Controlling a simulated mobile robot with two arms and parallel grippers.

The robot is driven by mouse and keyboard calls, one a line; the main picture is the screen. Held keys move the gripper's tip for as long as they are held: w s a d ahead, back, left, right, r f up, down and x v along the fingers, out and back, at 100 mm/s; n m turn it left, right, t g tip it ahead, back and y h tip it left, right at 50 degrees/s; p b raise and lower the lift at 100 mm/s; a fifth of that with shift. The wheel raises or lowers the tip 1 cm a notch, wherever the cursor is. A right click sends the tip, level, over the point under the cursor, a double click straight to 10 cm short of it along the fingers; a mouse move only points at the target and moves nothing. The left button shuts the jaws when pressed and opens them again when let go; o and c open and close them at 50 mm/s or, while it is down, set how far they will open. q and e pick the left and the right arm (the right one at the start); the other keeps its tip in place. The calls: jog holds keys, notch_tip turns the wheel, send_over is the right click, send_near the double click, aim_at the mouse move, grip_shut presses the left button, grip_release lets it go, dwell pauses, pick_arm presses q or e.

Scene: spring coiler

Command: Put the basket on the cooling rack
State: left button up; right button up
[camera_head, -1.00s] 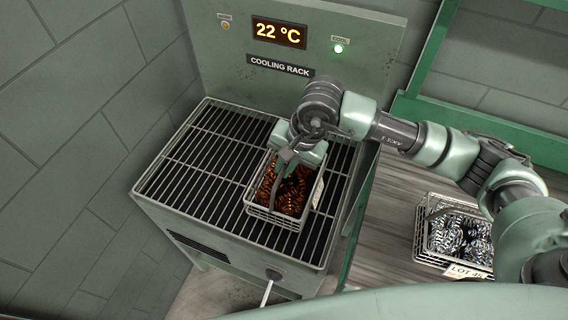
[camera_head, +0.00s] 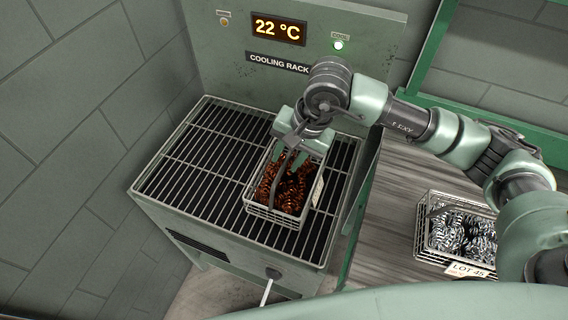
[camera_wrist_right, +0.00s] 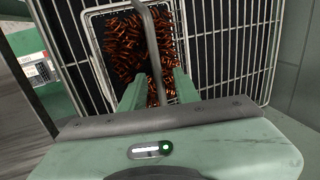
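The wire basket (camera_head: 277,215) holds dark orange-brown coiled springs and sits upright on the right part of the cooling rack (camera_head: 200,165), a grille of bars over a dark bed. Its bent grey handle (camera_wrist_right: 153,50) stands up over the springs. My right gripper (camera_head: 286,156) is just above the basket's far half. In the right wrist view its two green fingers (camera_wrist_right: 158,90) are apart, one on each side of the handle, with gaps visible. My left gripper is not in view.
A second wire basket (camera_head: 425,235) of silvery springs with a "LOT 45" tag stands on the grey surface at right. The rack's left part is bare.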

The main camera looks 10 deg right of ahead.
aim_at(297, 179)
jog(key=b+v, duration=0.1)
jog(key=v, duration=0.7)
jog(key=shift+r+b, duration=0.3)
jog(key=shift+r, duration=0.05)
jog(key=shift+d+r, duration=0.1)
